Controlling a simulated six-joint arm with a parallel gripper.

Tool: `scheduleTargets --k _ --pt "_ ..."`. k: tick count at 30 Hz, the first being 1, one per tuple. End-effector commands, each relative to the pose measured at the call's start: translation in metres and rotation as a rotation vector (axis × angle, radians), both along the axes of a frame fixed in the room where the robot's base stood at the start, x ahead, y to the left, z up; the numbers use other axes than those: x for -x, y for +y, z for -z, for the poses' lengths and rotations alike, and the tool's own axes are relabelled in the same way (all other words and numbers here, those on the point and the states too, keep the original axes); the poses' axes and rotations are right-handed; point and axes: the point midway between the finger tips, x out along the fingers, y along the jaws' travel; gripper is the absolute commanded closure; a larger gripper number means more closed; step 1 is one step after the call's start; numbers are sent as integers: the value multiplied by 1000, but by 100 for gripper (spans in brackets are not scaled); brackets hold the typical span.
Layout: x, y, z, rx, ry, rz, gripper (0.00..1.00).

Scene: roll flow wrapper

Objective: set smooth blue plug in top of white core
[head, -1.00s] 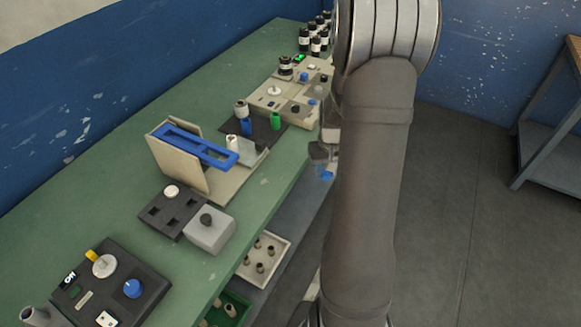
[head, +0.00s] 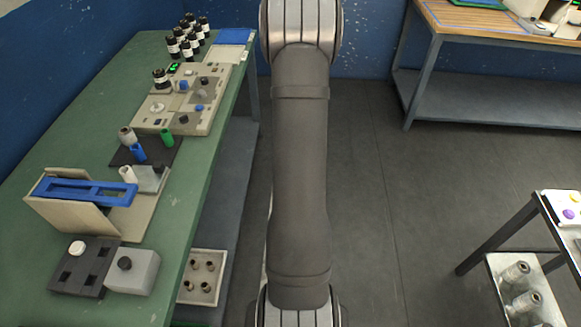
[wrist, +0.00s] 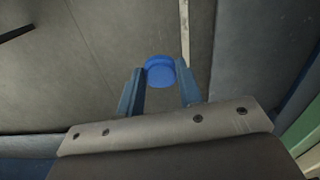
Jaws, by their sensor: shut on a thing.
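The blue plug (wrist: 160,71) is a round, smooth-looking blue disc between the fingertips in the wrist view. My gripper (wrist: 160,80) is shut on it and holds it in the air over grey floor. In the head view my arm hides both gripper and plug. A small upright white cylinder (head: 127,175), which looks like the white core, stands on the green bench at the left, by a grey block. Its top is too small to read. My gripper is well away from it.
Blue (head: 138,151) and green (head: 167,137) cylinders stand on a black mat (head: 120,155) behind the white one. A beige stand with a blue slotted bar (head: 85,192) is in front. A low table (head: 530,197) with coloured discs is at right. Open floor lies between.

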Motion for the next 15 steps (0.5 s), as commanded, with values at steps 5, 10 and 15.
scheduleTargets --k 5,10,15 --pt "-9 26 -8 0 -1 -95 88" --pt "-18 61 -18 0 -1 -221 88" --pt "-27 115 -35 0 -2 -406 88"
